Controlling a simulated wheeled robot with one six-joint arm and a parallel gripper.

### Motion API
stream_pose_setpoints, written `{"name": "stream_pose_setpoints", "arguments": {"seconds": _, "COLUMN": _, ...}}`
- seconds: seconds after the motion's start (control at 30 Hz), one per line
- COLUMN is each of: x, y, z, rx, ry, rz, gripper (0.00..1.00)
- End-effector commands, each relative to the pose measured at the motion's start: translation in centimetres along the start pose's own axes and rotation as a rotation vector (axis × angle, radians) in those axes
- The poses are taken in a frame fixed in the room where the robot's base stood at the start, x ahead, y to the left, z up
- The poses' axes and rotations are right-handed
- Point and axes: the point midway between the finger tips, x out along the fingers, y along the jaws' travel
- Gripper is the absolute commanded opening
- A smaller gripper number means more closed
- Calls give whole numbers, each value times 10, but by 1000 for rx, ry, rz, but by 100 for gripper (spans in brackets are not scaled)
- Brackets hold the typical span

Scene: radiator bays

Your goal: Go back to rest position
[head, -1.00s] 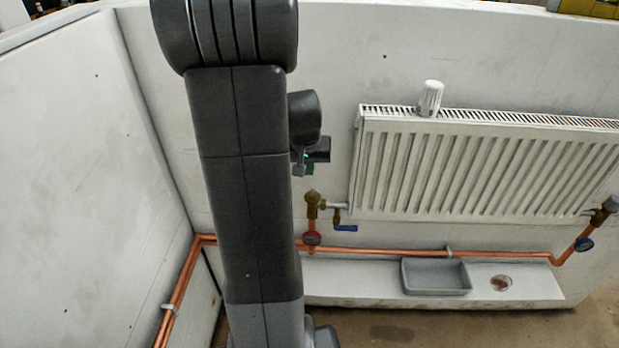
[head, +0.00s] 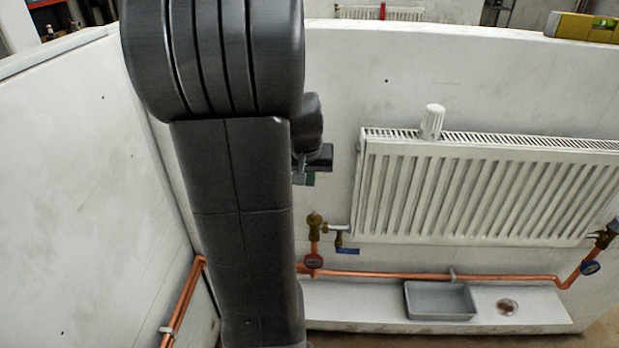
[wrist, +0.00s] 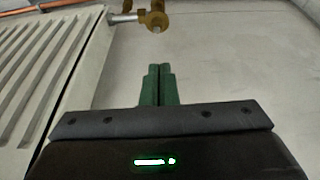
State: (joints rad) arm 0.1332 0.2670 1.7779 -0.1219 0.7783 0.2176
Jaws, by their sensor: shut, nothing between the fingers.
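My gripper (wrist: 158,70) shows in the wrist view as two green fingers pressed together with nothing between them. In the head view my gripper (head: 309,180) is a small dark and green shape just right of my large arm, which hides part of it. It is left of the white radiator (head: 480,190) and above the brass valve (head: 314,222), apart from both. In the wrist view the radiator (wrist: 45,70) is at the left and the brass valve (wrist: 156,18) is beyond the fingertips.
A copper pipe (head: 400,275) runs low along the wall. A grey tray (head: 440,300) sits on the white ledge (head: 380,307), left of a reddish round spot. A white thermostat head (head: 432,121) stands on the radiator. A yellow level (head: 585,27) lies on the wall top.

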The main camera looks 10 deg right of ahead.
Motion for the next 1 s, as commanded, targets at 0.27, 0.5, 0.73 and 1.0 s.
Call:
{"name": "stream_pose_setpoints", "arguments": {"seconds": 0.27, "x": 0, "y": 0, "z": 0, "rx": 0, "ry": 0, "rz": 0, "gripper": 0}}
{"name": "stream_pose_setpoints", "arguments": {"seconds": 0.5, "x": 13, "y": 0, "z": 0, "rx": 0, "ry": -3, "rz": 1, "gripper": 0}}
{"name": "stream_pose_setpoints", "arguments": {"seconds": 0.73, "x": 47, "y": 0, "z": 2, "rx": 0, "ry": -5, "rz": 1, "gripper": 0}}
{"name": "stream_pose_setpoints", "arguments": {"seconds": 1.0, "x": 87, "y": 0, "z": 2, "rx": -1, "ry": -5, "rz": 1, "gripper": 0}}
